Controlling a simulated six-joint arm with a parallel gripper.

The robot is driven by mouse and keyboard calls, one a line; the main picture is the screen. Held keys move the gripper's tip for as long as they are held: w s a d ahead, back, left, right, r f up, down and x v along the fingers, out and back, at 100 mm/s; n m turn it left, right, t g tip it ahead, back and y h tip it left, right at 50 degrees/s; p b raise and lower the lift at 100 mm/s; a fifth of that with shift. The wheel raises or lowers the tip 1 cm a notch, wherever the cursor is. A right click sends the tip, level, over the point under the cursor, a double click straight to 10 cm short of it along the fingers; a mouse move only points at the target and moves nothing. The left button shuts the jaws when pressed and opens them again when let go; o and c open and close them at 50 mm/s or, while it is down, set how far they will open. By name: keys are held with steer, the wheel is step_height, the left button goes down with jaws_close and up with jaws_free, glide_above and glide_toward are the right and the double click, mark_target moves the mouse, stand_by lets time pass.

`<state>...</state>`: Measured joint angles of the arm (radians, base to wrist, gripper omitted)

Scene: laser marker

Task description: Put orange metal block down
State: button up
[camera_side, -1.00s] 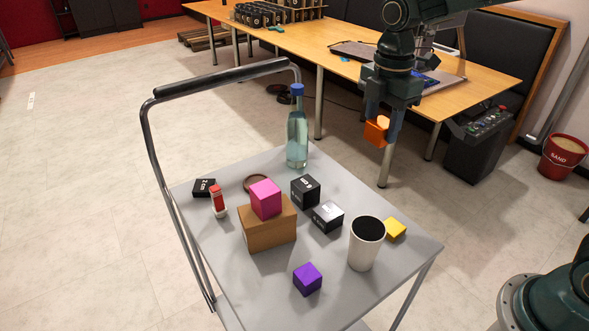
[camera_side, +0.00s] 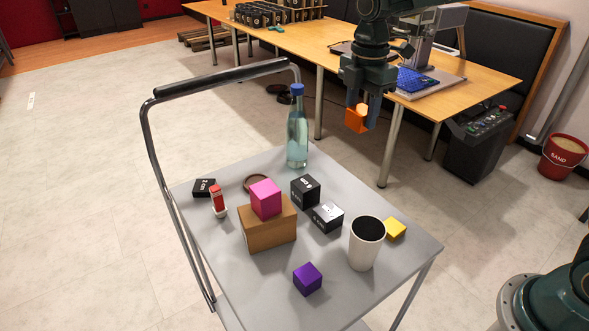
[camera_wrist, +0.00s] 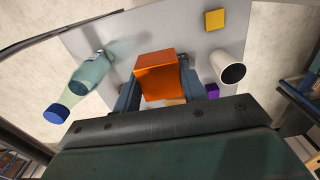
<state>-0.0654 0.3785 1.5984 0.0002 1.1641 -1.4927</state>
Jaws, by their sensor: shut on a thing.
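The orange metal block (camera_side: 357,119) is held in the air between the fingers of my gripper (camera_side: 362,112), which is shut on it. In the side view they are up and to the right of the bottle, in front of the wooden table. In the wrist view the orange block (camera_wrist: 156,75) sits between the two fingers and hides part of the cart behind it. The grey cart top (camera_side: 245,291) is below and to the left of my gripper in the side view.
The cart top holds a blue-capped bottle (camera_side: 297,130), white cup (camera_side: 366,244), yellow block (camera_side: 395,229), purple block (camera_side: 308,279), several black blocks (camera_side: 327,217), and a brown box (camera_side: 267,232) with a pink block (camera_side: 265,198) on it. A black-gripped handle (camera_side: 222,77) rises at the left.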

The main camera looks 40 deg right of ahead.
steer(key=shift+w, duration=1.5)
glide_above(341, 190)
step_height(341, 190, down, 16)
steer(key=shift+r, duration=0.1)
steer(key=shift+f, duration=2.15)
steer(key=shift+f, duration=0.15)
steer(key=o, duration=1.1)
